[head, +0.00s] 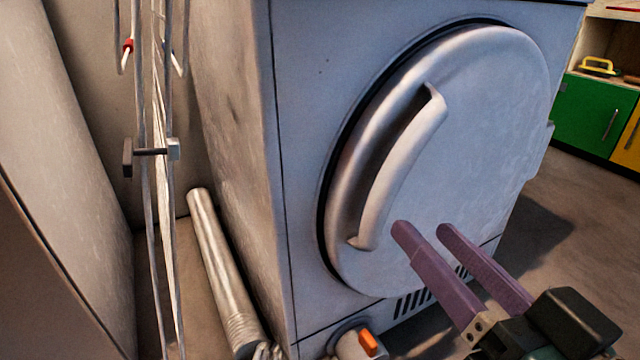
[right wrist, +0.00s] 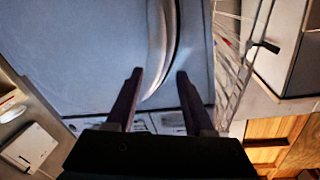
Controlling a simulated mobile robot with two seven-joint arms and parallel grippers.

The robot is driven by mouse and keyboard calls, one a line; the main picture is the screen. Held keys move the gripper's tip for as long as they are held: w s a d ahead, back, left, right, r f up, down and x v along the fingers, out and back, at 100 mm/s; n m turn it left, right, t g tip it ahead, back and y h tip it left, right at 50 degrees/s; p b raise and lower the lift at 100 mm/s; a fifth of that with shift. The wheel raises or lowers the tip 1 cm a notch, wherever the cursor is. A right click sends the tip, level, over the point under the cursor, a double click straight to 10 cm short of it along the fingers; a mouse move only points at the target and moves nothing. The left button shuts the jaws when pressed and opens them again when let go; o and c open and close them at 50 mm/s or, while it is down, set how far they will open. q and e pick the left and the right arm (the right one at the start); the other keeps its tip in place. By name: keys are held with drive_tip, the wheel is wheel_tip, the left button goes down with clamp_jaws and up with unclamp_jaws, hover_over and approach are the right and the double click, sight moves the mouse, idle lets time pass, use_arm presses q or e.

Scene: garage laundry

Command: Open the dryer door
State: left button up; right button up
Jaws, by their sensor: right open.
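The dryer is a pale grey box with a round door (head: 480,150) on its front. The door looks closed, lying in its round rim. A curved handle (head: 401,165) runs along the door's left side. My right gripper (head: 420,226) is open and empty, its purple fingers pointing at the door just right of the handle's lower end. In the right wrist view, the handle (right wrist: 158,50) shows ahead, between the lines of the two open fingers (right wrist: 160,73). I cannot tell whether any finger touches the door. My left gripper is not in view.
A metal drying rack (head: 160,200) stands folded left of the dryer. A silvery tube (head: 222,265) leans beside the dryer's left side. An orange knob (head: 368,342) sits low in front. Green cabinets (head: 590,112) stand at the far right, with open floor before them.

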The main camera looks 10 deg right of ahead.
sight(395, 189)
drive_tip(key=w, duration=0.1)
drive_tip(key=w+b, duration=0.1)
drive_tip(key=w, duration=0.1)
drive_tip(key=shift+w+d, duration=0.2)
drive_tip(key=shift+w, duration=0.1)
drive_tip(key=w+b, duration=0.1)
drive_tip(key=w, duration=0.1)
drive_tip(key=w+a, duration=0.1)
drive_tip(key=w, duration=0.2)
drive_tip(key=shift+w+a+b, duration=0.15)
drive_tip(key=shift+a+b, duration=0.05)
drive_tip(key=shift+b, duration=0.15)
drive_tip(key=shift+w, duration=0.45)
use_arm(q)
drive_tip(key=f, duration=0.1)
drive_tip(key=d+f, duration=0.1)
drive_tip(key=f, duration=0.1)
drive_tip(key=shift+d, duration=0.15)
use_arm(e)
drive_tip(key=shift+c, duration=1.4)
clamp_jaws()
